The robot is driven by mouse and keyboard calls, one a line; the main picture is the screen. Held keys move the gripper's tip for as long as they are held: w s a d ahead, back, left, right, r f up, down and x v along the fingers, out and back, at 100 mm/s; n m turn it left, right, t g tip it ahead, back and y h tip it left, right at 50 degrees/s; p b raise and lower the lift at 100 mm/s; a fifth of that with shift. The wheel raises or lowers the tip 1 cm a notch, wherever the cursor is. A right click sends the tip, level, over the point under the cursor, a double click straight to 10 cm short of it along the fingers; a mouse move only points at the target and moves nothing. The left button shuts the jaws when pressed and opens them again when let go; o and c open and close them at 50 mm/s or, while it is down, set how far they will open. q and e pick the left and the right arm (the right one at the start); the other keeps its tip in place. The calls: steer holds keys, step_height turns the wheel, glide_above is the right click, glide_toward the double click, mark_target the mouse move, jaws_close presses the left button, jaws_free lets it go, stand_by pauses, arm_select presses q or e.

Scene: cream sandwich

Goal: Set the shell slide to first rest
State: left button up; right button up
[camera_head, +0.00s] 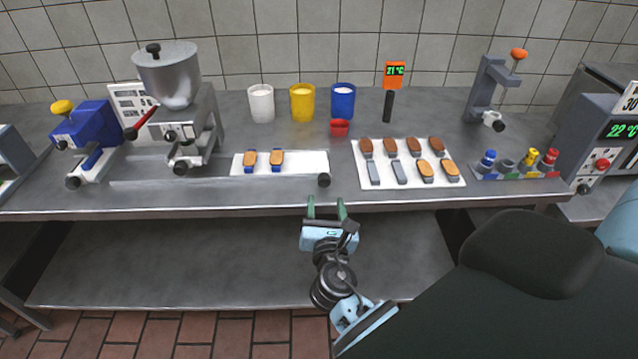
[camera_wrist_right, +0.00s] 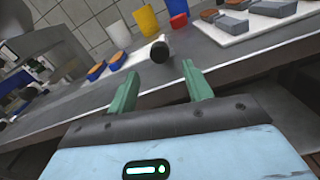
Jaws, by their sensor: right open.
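The shell slide (camera_head: 306,160) is a flat white plate lying along the worktop. Two orange-brown shells in blue holders (camera_head: 263,160) stand on its left half. A dark round knob (camera_head: 324,180) sits at the slide's front right end, and this knob also shows in the right wrist view (camera_wrist_right: 160,50). My right gripper (camera_head: 326,203) is in front of the worktop's edge, just below the knob in the picture. Its green fingers (camera_wrist_right: 160,88) are open and empty, apart from the knob, which appears beyond and between them. My left gripper is not in view.
A hopper machine (camera_head: 176,85) and a blue press (camera_head: 88,132) stand left of the slide. White, yellow and blue cups (camera_head: 302,104) stand behind it, with a small red cup (camera_head: 339,128). A white tray of shells (camera_head: 408,182) lies right. The worktop's front edge (camera_head: 240,211) is near the gripper.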

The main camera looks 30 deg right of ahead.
mark_target(323, 184)
steer(key=shift+x, duration=3.95)
steer(key=shift+a, duration=0.1)
jaws_close()
